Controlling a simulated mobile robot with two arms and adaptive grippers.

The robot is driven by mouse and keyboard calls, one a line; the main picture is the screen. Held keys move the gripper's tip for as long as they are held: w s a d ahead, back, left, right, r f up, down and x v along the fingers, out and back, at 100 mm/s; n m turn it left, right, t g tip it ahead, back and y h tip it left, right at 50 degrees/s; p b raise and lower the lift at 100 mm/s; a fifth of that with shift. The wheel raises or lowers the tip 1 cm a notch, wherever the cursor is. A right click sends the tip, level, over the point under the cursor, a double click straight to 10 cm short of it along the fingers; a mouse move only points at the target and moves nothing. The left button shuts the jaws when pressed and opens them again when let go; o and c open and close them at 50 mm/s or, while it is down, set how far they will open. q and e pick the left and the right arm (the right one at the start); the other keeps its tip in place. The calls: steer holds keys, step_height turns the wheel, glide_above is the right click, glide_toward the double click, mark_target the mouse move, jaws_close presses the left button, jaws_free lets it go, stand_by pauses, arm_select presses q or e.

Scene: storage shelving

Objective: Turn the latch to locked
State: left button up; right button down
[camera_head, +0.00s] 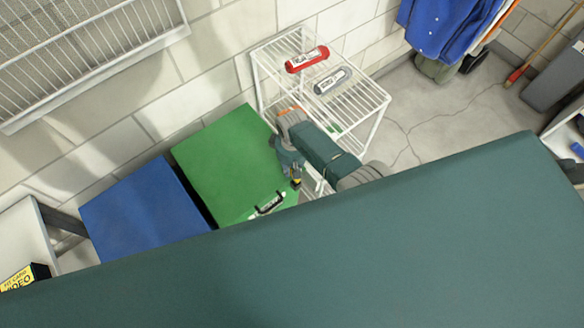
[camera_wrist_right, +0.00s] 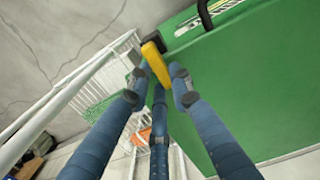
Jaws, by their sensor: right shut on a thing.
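The latch has a yellow handle (camera_wrist_right: 154,60) on a dark mount at the edge of a green box or cabinet (camera_wrist_right: 245,85). In the head view the latch (camera_head: 297,183) is a small yellow and dark piece at the right edge of the green top (camera_head: 225,160). My right gripper (camera_wrist_right: 158,88) has its blue-grey fingers closed around the end of the yellow handle. In the head view the right gripper (camera_head: 291,165) is at the latch, and its fingers partly hide it. My left gripper is not in view.
A white wire rack (camera_head: 375,97) holding a red bottle (camera_head: 307,59) and a grey bottle (camera_head: 332,80) stands just behind my right arm. A blue box (camera_head: 145,215) stands left of the green one. A black handle (camera_head: 268,206) and label sit near the latch.

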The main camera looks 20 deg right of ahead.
steer(key=c, duration=1.5)
jaws_free()
steer(key=shift+c, duration=0.2)
step_height(320, 180, up, 12)
